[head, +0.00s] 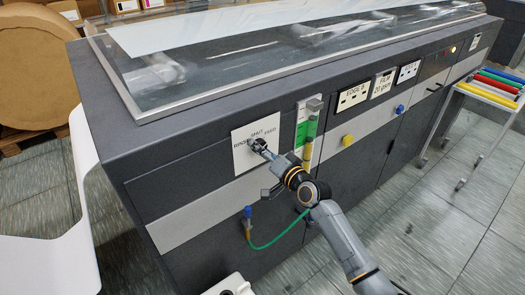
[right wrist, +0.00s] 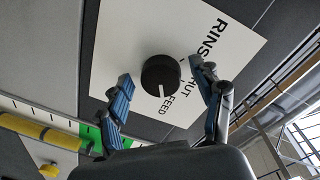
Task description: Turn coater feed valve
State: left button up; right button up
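The feed valve is a round black knob (right wrist: 160,72) on a white label plate (right wrist: 120,40) marked RINSE, SHUT and FEED. A white line on the knob's face points down in the right wrist view, near the word FEED. The plate (head: 241,159) shows in the head view on the machine's dark front. My right gripper (right wrist: 161,69) is open, one finger on each side of the knob, with visible gaps. In the head view my right gripper (head: 262,149) reaches the plate and largely hides the knob. My left gripper is out of view.
A sight gauge with a green band (head: 303,130) stands just right of the plate. A yellow knob (head: 348,140) and a blue knob (head: 400,109) sit farther right. A green hose (head: 265,246) hangs below. A clear cover (head: 290,45) lies on top.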

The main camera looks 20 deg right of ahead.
jog(key=v, duration=1.2)
dwell(0.3)
